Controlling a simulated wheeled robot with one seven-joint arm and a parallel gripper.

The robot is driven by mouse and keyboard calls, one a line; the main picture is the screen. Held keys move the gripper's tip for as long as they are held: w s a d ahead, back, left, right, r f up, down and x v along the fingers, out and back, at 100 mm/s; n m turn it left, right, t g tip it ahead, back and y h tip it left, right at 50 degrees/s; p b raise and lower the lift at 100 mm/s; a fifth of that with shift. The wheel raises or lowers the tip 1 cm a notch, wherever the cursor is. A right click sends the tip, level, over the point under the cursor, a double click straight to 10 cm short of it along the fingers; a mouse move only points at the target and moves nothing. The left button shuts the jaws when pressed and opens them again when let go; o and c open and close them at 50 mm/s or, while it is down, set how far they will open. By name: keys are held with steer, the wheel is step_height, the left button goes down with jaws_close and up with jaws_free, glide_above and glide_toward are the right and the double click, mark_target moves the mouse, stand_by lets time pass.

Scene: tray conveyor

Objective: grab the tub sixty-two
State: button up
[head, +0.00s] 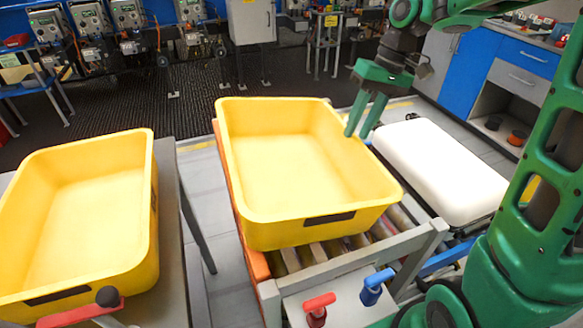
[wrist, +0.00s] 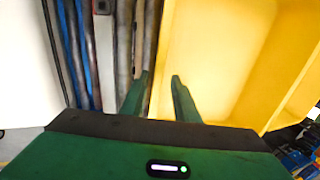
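A yellow tub (head: 290,218) sits upright on a roller conveyor in the middle of the head view, empty, with a dark label on its near wall. A second empty yellow tub (head: 60,284) stands at the left with a similar dark label. I cannot read a number on either one. My gripper (head: 358,134) is open, fingers pointing down at the right rim of the middle tub. In the wrist view, the tub's rim (wrist: 165,45) runs between my fingertips (wrist: 157,76), one over the inside and one outside, with gaps visible.
A white padded block (head: 440,170) lies close to the right of the middle tub. The conveyor (head: 350,262) has red and blue valve handles (head: 318,306) at its near end. A grey table (head: 172,240) bears the left tub. Blue cabinets (head: 490,65) stand at the back right.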

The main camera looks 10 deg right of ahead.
mark_target(336, 172)
steer(key=x, duration=1.1)
steer(key=shift+w+r, duration=0.1)
jaws_close()
stand_by(1.2)
